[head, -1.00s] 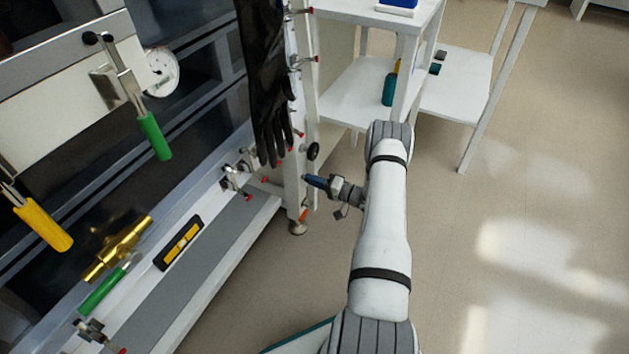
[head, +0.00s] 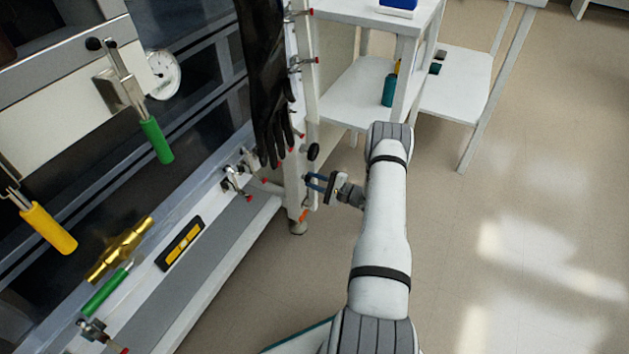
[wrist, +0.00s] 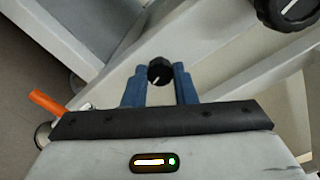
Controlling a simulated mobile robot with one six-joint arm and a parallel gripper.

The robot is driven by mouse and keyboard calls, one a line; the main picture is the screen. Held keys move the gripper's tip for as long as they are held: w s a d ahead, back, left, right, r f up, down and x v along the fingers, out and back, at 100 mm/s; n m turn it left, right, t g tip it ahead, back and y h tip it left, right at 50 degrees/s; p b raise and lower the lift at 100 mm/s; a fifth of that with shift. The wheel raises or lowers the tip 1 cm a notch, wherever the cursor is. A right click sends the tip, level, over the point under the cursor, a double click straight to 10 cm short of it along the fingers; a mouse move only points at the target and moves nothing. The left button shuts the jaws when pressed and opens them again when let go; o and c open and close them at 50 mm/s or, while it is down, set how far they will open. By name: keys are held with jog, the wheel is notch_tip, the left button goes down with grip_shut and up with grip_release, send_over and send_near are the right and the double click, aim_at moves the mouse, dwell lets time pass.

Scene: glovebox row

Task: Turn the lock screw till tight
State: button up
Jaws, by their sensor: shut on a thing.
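The lock screw (wrist: 160,72) shows in the wrist view as a small black knob with a white pointer line, the line slanting down and left. My gripper (wrist: 160,78) has its two blue fingers on either side of the knob and is shut on it. In the head view my gripper (head: 308,180) reaches left to the white frame post, its two blue fingers seen one above the other. The knob between them is too small to make out there.
A larger black knob (wrist: 288,10) with a white mark is up right in the wrist view, above my gripper in the head view (head: 312,151). An orange lever (wrist: 46,102) is at left. A black glove (head: 268,110) hangs close by. White shelves (head: 350,95) stand behind.

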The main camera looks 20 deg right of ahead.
jog(key=shift+w+m, duration=0.1)
jog(key=shift+m, duration=0.9)
jog(key=o, duration=1)
jog(key=shift+d, duration=0.1)
jog(key=p+v, duration=0.2)
jog(key=v, duration=0.5)
jog(key=shift+s+d, duration=0.15)
jog(key=shift+s, duration=0.2)
